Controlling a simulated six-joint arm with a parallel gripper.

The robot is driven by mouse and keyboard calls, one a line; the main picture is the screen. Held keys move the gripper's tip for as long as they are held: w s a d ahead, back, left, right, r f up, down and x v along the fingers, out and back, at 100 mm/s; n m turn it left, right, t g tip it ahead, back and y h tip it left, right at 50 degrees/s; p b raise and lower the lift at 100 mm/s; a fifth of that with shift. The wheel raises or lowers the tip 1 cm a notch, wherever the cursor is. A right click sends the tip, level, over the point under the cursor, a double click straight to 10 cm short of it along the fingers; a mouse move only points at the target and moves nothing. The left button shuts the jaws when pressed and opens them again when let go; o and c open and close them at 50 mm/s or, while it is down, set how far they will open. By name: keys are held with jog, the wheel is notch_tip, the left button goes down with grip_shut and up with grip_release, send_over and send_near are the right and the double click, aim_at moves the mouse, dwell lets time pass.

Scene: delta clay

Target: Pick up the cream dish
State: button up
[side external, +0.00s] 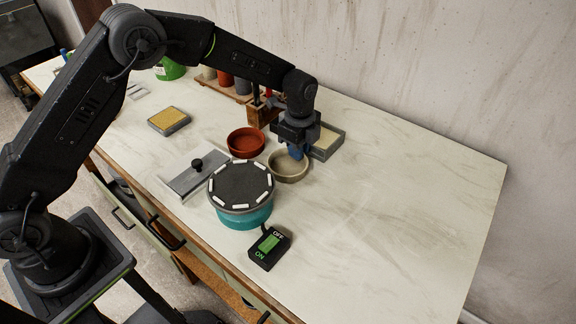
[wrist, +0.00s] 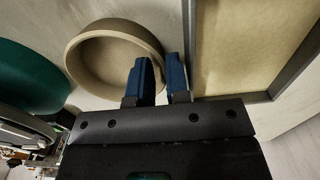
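The cream dish (side external: 287,177) is a shallow round bowl standing upright on the bench, right of a red-brown bowl. It appears empty. In the wrist view the dish (wrist: 88,58) lies left of centre, with its near part hidden behind my gripper. My gripper (wrist: 160,62) points its two blue fingers down at the dish's rim. One finger overlaps the dish's inside and the other is just outside its wall. A gap shows between them, so it looks open. In the side view my gripper (side external: 296,153) is at the dish's far rim; contact is unclear.
A grey-framed tray (side external: 328,142) stands close behind the dish. The red-brown bowl (side external: 246,143) and a teal turntable (side external: 243,214) with a dark top are near on the left. A black switch box (side external: 269,248) is in front. The bench's right side is clear.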

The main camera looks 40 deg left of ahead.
jog(key=shift+f, duration=0.3)
jog(key=shift+c, duration=0.4)
grip_shut()
jog(key=shift+r, duration=0.1)
